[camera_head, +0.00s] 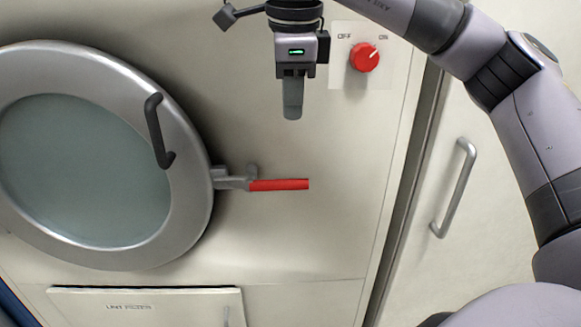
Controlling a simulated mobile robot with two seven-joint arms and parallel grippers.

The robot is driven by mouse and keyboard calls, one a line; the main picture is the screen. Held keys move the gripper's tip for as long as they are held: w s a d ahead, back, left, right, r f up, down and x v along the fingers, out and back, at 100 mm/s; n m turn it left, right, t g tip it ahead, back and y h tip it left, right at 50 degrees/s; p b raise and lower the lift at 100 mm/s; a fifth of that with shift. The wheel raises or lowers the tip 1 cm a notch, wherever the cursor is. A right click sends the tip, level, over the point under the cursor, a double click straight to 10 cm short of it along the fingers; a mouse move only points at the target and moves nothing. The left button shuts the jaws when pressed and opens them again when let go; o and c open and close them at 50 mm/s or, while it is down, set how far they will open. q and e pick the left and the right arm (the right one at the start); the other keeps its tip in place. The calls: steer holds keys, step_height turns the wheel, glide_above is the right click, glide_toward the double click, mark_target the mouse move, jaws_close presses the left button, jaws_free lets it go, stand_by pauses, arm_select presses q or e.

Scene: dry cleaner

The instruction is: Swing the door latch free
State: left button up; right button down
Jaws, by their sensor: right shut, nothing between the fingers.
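The door latch (278,185) has a red bar that points right, level in the picture, from a grey bracket at the right edge of the round door. The round door (178,205) has a silver ring, a grey-green window and a dark handle (155,130), and it looks closed. My right gripper (292,108) points down above the latch, shut and empty, with a clear gap between its fingertips and the red bar. My left gripper is not in view.
A red knob (364,57) marked OFF and ON sits just right of my right gripper. A lint panel (150,307) is below the door. A silver handle (455,188) is on the panel at the right. The front around the latch is clear.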

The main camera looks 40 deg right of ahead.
mark_target(291, 180)
arm_select(q)
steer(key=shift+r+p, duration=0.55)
steer(key=shift+p, duration=0.05)
arm_select(e)
steer(key=f, duration=0.4)
steer(key=w+d+f, duration=0.1)
steer(key=f, duration=0.4)
steer(key=w+f, duration=0.1)
steer(key=f, duration=0.3)
steer(key=shift+w+d+f, duration=0.15)
steer(key=shift+d+f, duration=0.1)
